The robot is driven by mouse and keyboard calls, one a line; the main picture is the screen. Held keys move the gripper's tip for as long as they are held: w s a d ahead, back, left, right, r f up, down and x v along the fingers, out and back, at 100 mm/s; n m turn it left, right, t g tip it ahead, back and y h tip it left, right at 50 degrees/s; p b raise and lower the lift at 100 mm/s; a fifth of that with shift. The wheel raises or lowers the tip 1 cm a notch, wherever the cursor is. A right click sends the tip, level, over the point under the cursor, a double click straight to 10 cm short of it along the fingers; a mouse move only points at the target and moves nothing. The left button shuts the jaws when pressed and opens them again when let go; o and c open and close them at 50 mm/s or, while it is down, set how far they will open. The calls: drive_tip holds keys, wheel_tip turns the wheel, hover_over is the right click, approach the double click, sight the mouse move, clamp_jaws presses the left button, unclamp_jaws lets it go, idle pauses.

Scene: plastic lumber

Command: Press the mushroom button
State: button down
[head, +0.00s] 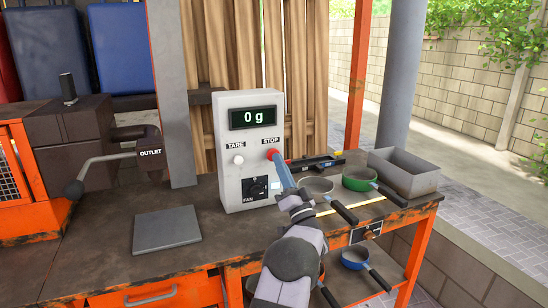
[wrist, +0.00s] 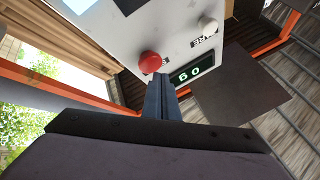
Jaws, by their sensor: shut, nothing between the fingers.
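The red mushroom button (head: 272,154) sits under the STOP label on the front of a white control box (head: 228,180). In the wrist view the button (wrist: 150,62) shows as a round red cap just beyond my fingertips. My gripper (head: 279,162) is shut and empty, with its tips at the button's right side in the head view. In the wrist view my gripper (wrist: 161,80) points at the box face, its tips overlapping the button's lower edge. I cannot tell whether they touch it or whether the button is pushed in.
The box has a display (head: 253,117) reading 0 g, a white TARE knob (head: 238,160) and a FAN switch (head: 255,188). A grey plate (head: 166,230) lies left on the bench. Pans, including a green one (head: 360,179), and a grey bin (head: 404,173) stand right.

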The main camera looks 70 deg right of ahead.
drive_tip(key=shift+s+a, duration=0.1)
drive_tip(key=shift+s, duration=0.05)
drive_tip(key=shift+s+a+b, duration=0.35)
drive_tip(key=shift+s+a, duration=1.3)
drive_tip(key=shift+a, duration=0.05)
